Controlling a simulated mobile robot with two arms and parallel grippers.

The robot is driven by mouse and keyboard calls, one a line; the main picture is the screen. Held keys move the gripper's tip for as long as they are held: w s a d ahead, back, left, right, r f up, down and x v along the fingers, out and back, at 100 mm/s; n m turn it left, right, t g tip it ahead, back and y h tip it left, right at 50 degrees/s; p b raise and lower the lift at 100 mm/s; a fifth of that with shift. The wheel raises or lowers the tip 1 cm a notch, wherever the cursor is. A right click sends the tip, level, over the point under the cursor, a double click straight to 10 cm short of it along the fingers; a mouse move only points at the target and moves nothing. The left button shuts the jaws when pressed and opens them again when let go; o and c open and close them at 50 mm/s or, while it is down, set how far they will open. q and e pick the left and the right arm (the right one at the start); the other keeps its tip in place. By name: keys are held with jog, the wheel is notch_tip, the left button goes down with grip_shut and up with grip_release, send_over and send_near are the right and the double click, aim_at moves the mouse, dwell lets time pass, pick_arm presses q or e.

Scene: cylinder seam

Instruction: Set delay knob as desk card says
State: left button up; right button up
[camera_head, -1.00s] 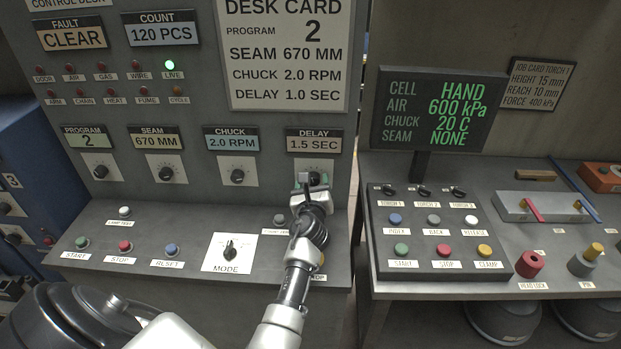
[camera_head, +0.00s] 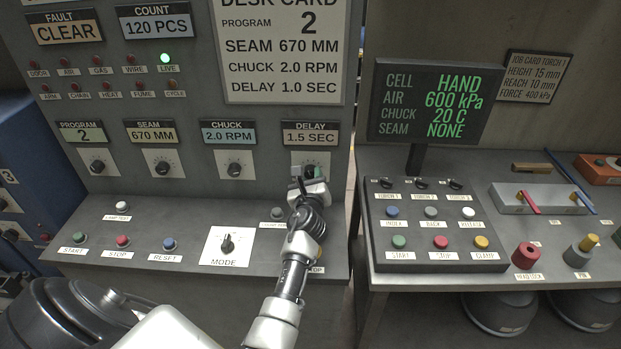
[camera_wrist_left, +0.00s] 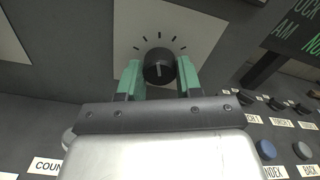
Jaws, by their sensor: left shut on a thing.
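The desk card (camera_head: 284,50) reads delay 1.0 SEC. The delay display (camera_head: 310,138) reads 1.5 SEC. Below it, the black delay knob shows clearly in the left wrist view (camera_wrist_left: 159,65), with tick marks on a pale plate around its upper side and a light pointer line. In the head view my left gripper (camera_head: 309,180) covers most of this knob. My left gripper's green fingers stand on either side of it in the left wrist view (camera_wrist_left: 159,80) and are shut on it. My right gripper is not in view.
Program, seam and chuck knobs (camera_head: 235,164) sit in a row to the left. A mode switch (camera_head: 227,244) and several buttons are on the sloped desk below. To the right, past a gap, stands a bench with a status screen (camera_head: 428,105) and a button box (camera_head: 436,228).

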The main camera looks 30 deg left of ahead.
pick_arm(q)
jog(key=n+b, duration=0.1)
jog(key=n, duration=0.1)
jog(key=shift+n, duration=1.5)
jog(key=o, duration=0.9)
jog(key=shift+w, duration=0.1)
jog(key=b+v, duration=0.1)
jog(key=v, duration=1)
jog(key=shift+f+b, duration=0.1)
jog(key=shift+b, duration=0.25)
